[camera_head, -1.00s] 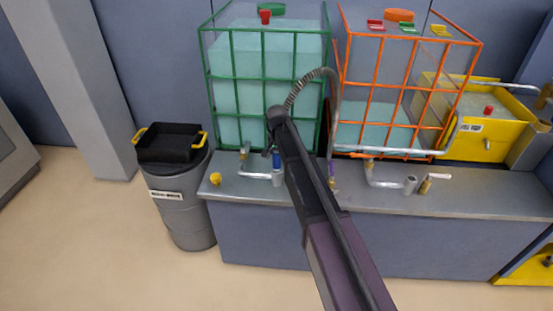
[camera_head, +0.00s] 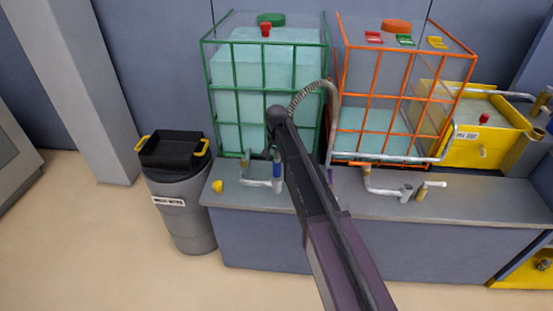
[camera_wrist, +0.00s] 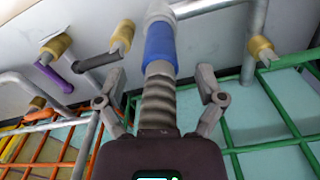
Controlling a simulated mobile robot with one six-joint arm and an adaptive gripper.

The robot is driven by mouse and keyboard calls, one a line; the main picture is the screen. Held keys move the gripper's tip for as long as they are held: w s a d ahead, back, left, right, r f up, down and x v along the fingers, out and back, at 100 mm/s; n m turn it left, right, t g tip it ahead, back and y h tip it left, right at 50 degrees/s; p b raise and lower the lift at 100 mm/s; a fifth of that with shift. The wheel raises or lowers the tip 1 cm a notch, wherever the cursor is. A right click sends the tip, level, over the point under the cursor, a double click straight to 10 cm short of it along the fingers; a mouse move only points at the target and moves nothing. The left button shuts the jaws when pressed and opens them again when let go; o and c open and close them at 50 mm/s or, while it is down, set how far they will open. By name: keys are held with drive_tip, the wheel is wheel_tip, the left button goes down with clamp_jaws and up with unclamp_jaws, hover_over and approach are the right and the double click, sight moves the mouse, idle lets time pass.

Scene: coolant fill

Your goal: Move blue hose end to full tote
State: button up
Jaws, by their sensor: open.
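The blue hose end (camera_head: 277,160) stands upright at a grey cup on the counter, in front of the green-caged tote. In the wrist view the blue hose end (camera_wrist: 160,48) has a ribbed grey hose (camera_wrist: 157,100) running from it between my fingers. My gripper (camera_wrist: 161,76) is open, with one finger on each side of the hose; gaps show on both sides. In the head view my gripper (camera_head: 269,154) is small and partly hidden by my arm. The full tote (camera_head: 229,100) has a green cage and a high liquid level. Its brass valve (camera_wrist: 262,48) shows at the right in the wrist view.
An orange-caged tote (camera_head: 385,105) with low liquid stands to the right, with pipes in front. A purple hose end (camera_wrist: 58,79) and brass fittings show in the wrist view. A yellow box (camera_head: 480,152) is farther right. A drum with a black tray (camera_head: 172,150) stands left of the counter.

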drive_tip(key=shift+r+p, duration=1.6)
drive_tip(key=shift+r, duration=0.3)
drive_tip(key=c, duration=0.7)
drive_tip(key=shift+r+m+p, duration=0.4)
drive_tip(key=shift+p, duration=0.05)
clamp_jaws()
drive_tip(key=shift+r+m+p, duration=1.2)
drive_tip(key=shift+r+m, duration=0.05)
drive_tip(key=shift+m, duration=0.55)
drive_tip(key=shift+f, duration=0.1)
drive_tip(key=shift+f+b, duration=2.95)
drive_tip(key=shift+b, duration=0.05)
